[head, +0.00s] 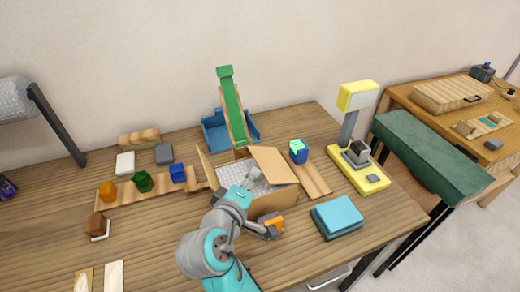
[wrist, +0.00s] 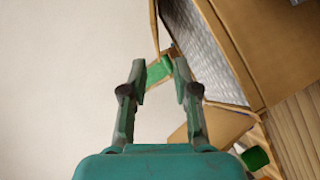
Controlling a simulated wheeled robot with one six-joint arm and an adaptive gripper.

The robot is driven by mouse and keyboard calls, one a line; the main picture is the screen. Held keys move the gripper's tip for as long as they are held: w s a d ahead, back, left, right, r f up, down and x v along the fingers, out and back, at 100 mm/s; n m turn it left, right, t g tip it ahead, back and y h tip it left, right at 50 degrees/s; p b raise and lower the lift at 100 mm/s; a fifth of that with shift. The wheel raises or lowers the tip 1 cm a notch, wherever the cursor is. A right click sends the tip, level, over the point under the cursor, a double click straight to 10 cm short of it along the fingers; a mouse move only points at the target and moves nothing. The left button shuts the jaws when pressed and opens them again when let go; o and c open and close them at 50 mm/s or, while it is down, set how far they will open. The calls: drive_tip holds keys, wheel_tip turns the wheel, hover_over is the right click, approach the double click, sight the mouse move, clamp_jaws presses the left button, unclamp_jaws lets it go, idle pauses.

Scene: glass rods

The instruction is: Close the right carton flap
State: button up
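An open brown carton (head: 268,204) stands on the table, with a pale patterned interior (head: 260,187). Its right flap (head: 275,164) stands up and leans outward. Its left flap (head: 205,168) is also raised. My gripper (head: 250,179) is over the front left part of the carton opening, apart from the right flap as far as I can see. In the wrist view my gripper (wrist: 158,75) has its fingers apart with nothing held between them. The carton (wrist: 275,45) fills the upper right there. My arm hides part of the carton's front.
A green slide (head: 232,105) in a blue tray (head: 214,133) stands behind the carton. Coloured blocks stand left.

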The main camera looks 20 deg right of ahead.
sight(263, 159)
drive_tip(key=shift+w+d+h, duration=0.15)
drive_tip(key=shift+w+h, duration=0.15)
drive_tip(key=x, duration=1)
drive_tip(key=shift+d+f, duration=0.1)
drive_tip(key=shift+f, duration=0.05)
clamp_jaws()
